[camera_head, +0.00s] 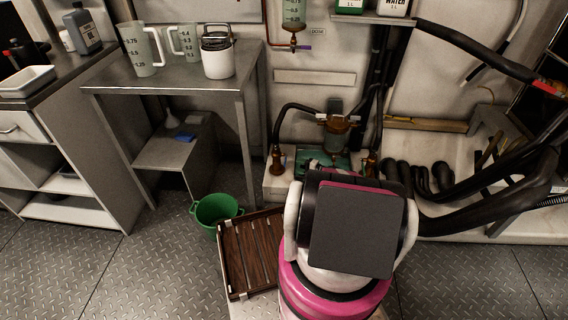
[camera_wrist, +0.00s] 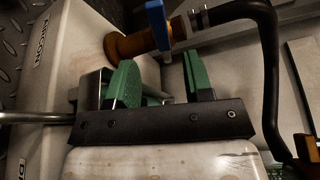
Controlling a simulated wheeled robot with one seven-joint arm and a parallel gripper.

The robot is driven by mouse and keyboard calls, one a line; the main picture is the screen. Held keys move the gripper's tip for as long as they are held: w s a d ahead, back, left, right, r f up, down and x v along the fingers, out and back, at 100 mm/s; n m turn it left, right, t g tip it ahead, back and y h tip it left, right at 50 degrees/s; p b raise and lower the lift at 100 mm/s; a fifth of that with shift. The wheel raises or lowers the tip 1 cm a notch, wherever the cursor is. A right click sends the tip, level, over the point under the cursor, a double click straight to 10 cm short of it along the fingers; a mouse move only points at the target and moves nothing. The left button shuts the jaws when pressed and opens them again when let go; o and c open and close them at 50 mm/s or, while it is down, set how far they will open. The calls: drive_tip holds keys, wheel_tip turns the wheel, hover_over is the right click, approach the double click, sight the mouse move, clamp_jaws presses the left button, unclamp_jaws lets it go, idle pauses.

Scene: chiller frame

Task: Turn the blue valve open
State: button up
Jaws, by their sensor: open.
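The blue valve (camera_wrist: 157,25) shows in the wrist view as a flat blue lever at the top centre. It sits on a brass fitting (camera_wrist: 127,46) that joins a black hose. My gripper (camera_wrist: 160,78) has two green fingers, spread apart with nothing held between them. The lever lies above the fingers in the wrist view, and I see no contact. In the head view, my arm covers much of the work area. A brass fitting (camera_head: 277,158) with a black hose shows left of my arm, but I cannot make out the blue lever there.
Thick black hoses (camera_head: 470,190) run at the right. A wooden crate (camera_head: 250,252) and a green bucket (camera_head: 215,210) are on the floor at left. A metal table (camera_head: 250,68) holds jugs and a white container (camera_head: 218,58).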

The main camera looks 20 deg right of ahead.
sight(285, 162)
drive_tip(key=x, duration=0.8)
drive_tip(key=shift+w+a, duration=0.3)
clamp_jaws()
